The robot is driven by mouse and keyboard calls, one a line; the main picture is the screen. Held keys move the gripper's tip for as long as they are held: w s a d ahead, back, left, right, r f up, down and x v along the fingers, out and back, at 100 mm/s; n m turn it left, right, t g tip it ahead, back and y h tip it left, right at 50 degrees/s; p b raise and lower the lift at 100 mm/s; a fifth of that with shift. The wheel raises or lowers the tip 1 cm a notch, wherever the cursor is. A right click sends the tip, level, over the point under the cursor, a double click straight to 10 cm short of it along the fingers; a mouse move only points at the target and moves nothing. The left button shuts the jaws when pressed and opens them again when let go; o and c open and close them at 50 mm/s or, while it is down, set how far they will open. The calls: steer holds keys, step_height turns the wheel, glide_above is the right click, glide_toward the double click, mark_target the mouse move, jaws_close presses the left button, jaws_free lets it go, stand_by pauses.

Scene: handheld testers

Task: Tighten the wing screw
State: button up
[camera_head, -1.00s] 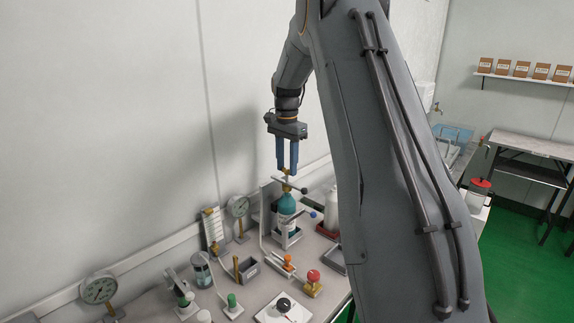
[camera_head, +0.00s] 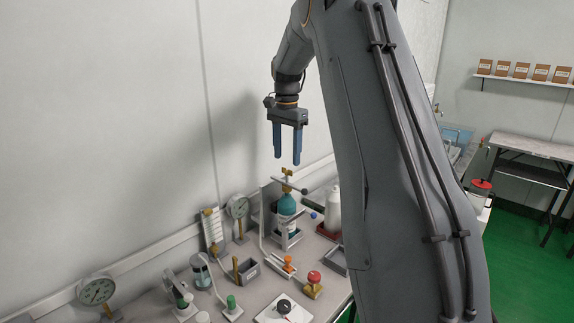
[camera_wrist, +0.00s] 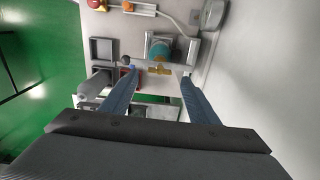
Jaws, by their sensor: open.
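My gripper (camera_head: 287,161) points down directly above the screw. Its two blue fingers are apart and empty, with the tips a little above the screw. The gripper also shows in the wrist view (camera_wrist: 158,72).
The wall (camera_head: 120,130) is close behind. Space above the bench around the gripper is clear.

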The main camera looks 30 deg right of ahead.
step_height(320, 180, up, 4)
steer(key=shift+f+b, duration=0.1)
steer(key=shift+b, duration=0.3)
steer(key=s+a+f+n, duration=0.4)
steer(key=s+a+f, duration=0.1)
steer(key=s, duration=0.5)
steer(key=s+a+f+n, duration=0.5)
steer(key=s+a, duration=0.3)
steer(key=s, duration=0.3)
steer(key=s+a+f+n+t, duration=0.1)
steer(key=s+a+f+n, duration=0.4)
steer(key=s, duration=0.5)
steer(key=shift+s+a+f, duration=0.2)
steer(key=shift+a+f, duration=0.45)
steer(key=shift+a, duration=0.35)
